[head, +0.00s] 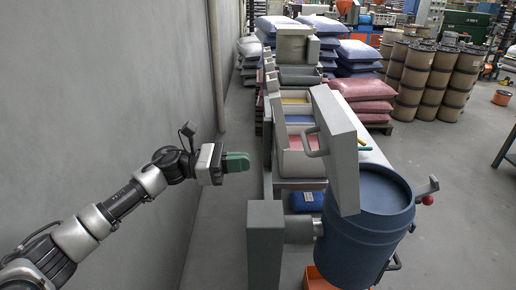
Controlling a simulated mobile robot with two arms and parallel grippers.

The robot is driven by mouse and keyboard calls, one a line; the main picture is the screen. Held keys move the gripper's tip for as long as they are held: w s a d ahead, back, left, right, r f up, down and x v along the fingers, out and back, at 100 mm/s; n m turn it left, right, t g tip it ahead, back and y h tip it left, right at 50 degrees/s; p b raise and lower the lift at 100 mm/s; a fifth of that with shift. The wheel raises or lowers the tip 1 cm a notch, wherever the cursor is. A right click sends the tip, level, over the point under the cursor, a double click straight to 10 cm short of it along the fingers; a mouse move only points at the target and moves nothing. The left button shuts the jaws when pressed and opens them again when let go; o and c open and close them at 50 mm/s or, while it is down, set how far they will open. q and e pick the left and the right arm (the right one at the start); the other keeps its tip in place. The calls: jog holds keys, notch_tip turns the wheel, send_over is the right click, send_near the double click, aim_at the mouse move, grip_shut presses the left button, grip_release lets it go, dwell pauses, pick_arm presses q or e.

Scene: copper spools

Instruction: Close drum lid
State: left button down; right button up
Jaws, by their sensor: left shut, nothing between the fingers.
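A blue drum (372,225) stands at the lower right, tilted, held at its side by a grey shaft from a grey block. Its light grey lid (339,140) stands up open, rising from the drum's rim, with a metal handle (314,142) on its left face. A lever with a red knob (427,200) sticks out at the drum's right. My left gripper (237,162), with green fingers, is shut and empty, left of the lid and apart from it. My right gripper is not in view.
A grey block (265,243) stands left of the drum. Behind the lid runs a bench with open bins (296,140). A grey wall is close on the left. Sacks (365,98) and copper spools (430,80) stand farther back.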

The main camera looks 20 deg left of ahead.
aim_at(318, 152)
pick_arm(q)
jog(key=r+p+x, duration=0.2)
jog(key=p+x, duration=0.5)
jog(key=x, duration=0.4)
jog(key=shift+r, duration=0.35)
jog(key=shift+w, duration=0.2)
